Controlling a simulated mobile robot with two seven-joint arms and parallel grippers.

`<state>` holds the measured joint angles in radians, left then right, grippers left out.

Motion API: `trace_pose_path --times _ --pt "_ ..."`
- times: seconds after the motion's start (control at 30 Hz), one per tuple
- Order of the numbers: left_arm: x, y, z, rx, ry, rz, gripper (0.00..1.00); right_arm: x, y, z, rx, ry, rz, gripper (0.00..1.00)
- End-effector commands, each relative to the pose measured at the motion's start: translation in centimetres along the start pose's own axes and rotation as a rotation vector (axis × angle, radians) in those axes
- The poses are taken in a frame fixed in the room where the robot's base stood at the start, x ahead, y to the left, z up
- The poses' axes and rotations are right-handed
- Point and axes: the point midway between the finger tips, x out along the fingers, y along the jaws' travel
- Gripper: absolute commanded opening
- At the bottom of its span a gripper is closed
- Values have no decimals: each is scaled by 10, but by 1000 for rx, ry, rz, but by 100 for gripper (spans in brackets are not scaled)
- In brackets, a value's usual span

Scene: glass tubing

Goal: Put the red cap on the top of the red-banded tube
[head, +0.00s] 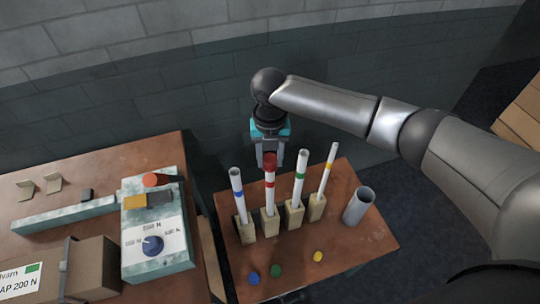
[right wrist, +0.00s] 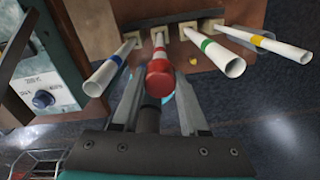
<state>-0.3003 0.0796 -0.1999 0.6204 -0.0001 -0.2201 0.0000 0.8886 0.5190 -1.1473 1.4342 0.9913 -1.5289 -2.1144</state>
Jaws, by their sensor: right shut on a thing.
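The red cap (head: 269,158) is at the top end of the red-banded tube (head: 270,198), in line with it. In the right wrist view the cap (right wrist: 160,78) hides the tube's top end, so I cannot tell whether it is fully seated. The white tube with its red band (right wrist: 159,42) stands in a wooden block. My right gripper (head: 269,162) points down from above and is shut on the red cap. In the right wrist view its fingers (right wrist: 160,88) lie on either side of the cap. My left gripper is not in view.
Blue-banded (head: 239,195), green-banded (head: 299,180) and yellow-banded (head: 326,172) open tubes stand close by in blocks. A grey cylinder (head: 358,205) stands right. Blue (head: 254,278), green (head: 275,270) and yellow (head: 317,256) caps lie in front. A dial device (head: 155,245) is left.

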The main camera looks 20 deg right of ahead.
Motion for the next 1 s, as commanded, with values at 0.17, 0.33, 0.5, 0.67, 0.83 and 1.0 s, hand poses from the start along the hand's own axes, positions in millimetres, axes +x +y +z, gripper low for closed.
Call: trace_pose_path --times 0.17,0.33,0.5,0.67,0.83,1.0 --pt "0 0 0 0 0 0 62 1 0 0 0 0 0 0" --pt "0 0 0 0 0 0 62 1 0 0 0 0 -1 0" --pt "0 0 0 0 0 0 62 1 0 0 0 0 -1 51" --pt "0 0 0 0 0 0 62 1 0 0 0 0 -1 69" --pt "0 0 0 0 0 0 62 1 0 0 0 0 -1 78" --pt "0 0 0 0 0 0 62 1 0 0 1 0 -1 87"
